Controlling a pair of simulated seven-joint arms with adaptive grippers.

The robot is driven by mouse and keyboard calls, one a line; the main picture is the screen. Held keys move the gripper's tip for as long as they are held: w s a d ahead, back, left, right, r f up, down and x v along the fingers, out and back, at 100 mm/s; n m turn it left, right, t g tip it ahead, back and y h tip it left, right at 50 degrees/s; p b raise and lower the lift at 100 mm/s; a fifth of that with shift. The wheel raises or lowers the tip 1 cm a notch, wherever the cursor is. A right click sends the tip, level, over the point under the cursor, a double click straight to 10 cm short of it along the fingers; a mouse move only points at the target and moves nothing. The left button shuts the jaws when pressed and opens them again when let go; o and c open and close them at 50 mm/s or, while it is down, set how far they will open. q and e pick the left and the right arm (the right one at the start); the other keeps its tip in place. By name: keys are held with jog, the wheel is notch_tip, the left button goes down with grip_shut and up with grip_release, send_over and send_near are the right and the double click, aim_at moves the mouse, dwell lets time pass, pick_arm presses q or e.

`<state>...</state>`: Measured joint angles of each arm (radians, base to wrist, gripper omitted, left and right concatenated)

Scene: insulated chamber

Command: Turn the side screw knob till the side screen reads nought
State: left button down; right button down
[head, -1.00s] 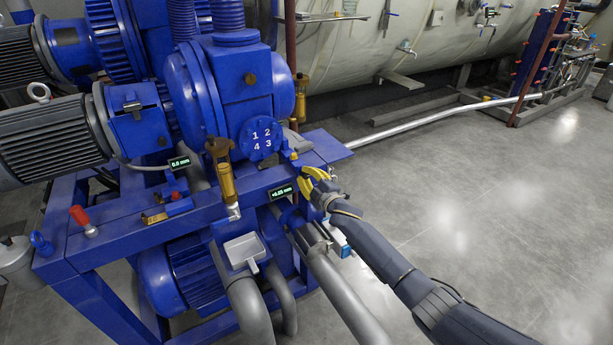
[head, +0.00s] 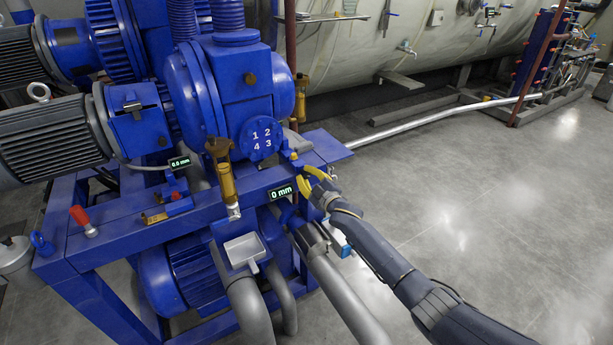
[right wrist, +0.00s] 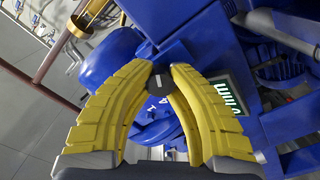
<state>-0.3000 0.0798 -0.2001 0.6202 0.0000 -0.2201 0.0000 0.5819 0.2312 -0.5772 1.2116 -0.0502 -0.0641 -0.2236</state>
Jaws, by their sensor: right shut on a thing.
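The side screen (head: 282,192) on the blue frame's edge reads "0 mm" in green. It also shows, turned and partly cut off by a finger, in the right wrist view (right wrist: 231,97). The side screw knob (right wrist: 160,82) is a small dark round knob with a white line, seen between my yellow fingertips in the right wrist view. My right gripper (right wrist: 160,72) is shut on it; in the head view the gripper (head: 304,182) sits just right of the screen and hides the knob. My left gripper is not in view.
A second small screen (head: 180,162) sits further left on the machine, near a brass fitting. A blue disc (head: 262,138) numbered 1 to 4 is above the side screen. Grey pipes (head: 345,295) run below my right gripper. The floor at the right is open.

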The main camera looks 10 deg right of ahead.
jog(key=c, duration=1.1)
grip_release()
jog(key=v, duration=1.2)
